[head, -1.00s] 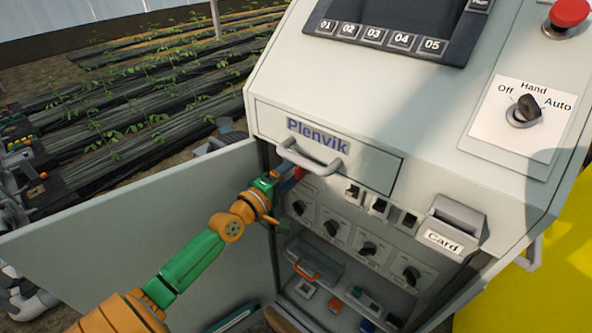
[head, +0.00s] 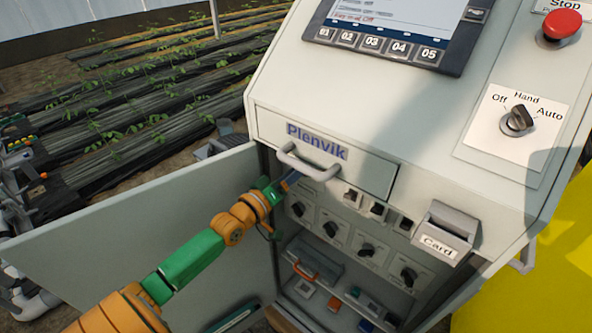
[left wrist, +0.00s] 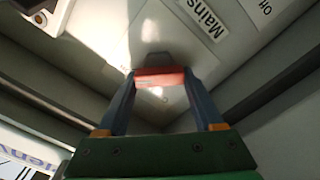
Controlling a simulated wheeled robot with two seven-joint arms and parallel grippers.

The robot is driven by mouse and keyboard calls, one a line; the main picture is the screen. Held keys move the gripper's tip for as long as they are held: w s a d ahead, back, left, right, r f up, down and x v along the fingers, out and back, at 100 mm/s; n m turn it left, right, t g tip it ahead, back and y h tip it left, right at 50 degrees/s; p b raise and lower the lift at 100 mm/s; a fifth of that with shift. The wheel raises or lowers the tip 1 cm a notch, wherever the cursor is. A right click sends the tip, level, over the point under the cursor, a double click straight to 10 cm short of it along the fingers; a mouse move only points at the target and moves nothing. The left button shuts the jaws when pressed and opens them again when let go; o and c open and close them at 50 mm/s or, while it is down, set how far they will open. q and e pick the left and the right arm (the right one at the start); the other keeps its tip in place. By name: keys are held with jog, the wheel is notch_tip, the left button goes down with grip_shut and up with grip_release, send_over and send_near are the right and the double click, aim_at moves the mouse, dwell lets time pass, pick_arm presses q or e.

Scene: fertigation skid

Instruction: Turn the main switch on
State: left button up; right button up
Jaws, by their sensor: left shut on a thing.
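The main switch is a red handle (left wrist: 160,77) on a grey mount, with a "Mains" label (left wrist: 201,19) beside it in the left wrist view. My left gripper (left wrist: 160,92) is shut on the red handle, one blue finger on each side. In the head view my left gripper (head: 289,180) reaches into the open cabinet (head: 325,162) at its upper left, under the Plenvik drawer handle. There the red handle is hidden behind the gripper and the cabinet edge. A second label (left wrist: 265,8) is partly cut off at the top. My right gripper is not in view.
The display (head: 395,20) on the cabinet top is lit with text. The drawer handle (head: 310,165) juts out just above my gripper. Several black knobs (head: 331,229) sit to its right. A red stop button (head: 562,24) is at top right.

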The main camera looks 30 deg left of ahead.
pick_arm(q)
jog(key=shift+f, duration=0.1)
dwell(0.4)
jog(key=o, duration=1.4)
jog(key=shift+c, duration=0.2)
jog(key=s, duration=0.7)
jog(key=shift+a, duration=0.25)
